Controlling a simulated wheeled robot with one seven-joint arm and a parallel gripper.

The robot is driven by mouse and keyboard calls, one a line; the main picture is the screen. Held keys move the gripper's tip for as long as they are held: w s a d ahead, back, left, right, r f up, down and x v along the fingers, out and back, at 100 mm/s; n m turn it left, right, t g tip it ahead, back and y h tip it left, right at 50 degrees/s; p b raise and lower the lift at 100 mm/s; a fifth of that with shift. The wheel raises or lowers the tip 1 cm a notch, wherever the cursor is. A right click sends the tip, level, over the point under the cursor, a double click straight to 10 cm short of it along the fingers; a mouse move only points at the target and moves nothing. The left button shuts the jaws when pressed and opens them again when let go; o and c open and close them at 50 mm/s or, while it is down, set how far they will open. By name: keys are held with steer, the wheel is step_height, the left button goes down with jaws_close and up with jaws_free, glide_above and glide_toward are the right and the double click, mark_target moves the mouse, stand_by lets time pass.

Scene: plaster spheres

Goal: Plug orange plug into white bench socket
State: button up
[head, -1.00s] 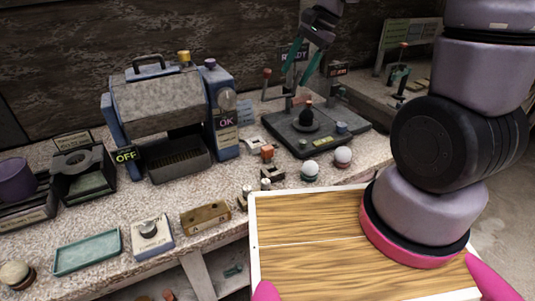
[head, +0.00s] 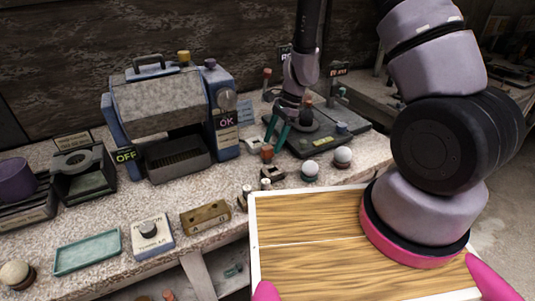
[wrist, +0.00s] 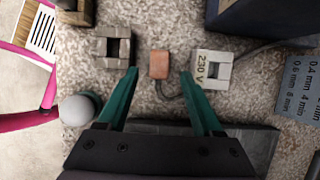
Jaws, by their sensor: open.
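The orange plug (head: 267,154) lies on the speckled bench. In the wrist view the orange plug (wrist: 159,63) sits just beyond and between my fingertips, with a dark cable curling from it. My gripper (head: 273,144) points down over the plug. In the wrist view my gripper (wrist: 160,74) is open, with its teal fingers on either side of the plug and nothing held.
A beige-grey socket-like block (wrist: 114,47) stands left of the plug in the wrist view. A white sphere (wrist: 77,109) is near the left finger. A blue machine (head: 170,110) stands behind left, and a dark stand base (head: 318,132) lies to the right.

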mark_target(270, 146)
steer(key=x, duration=0.5)
steer(key=shift+a+f, duration=0.1)
steer(key=shift+c, duration=0.3)
jaws_close()
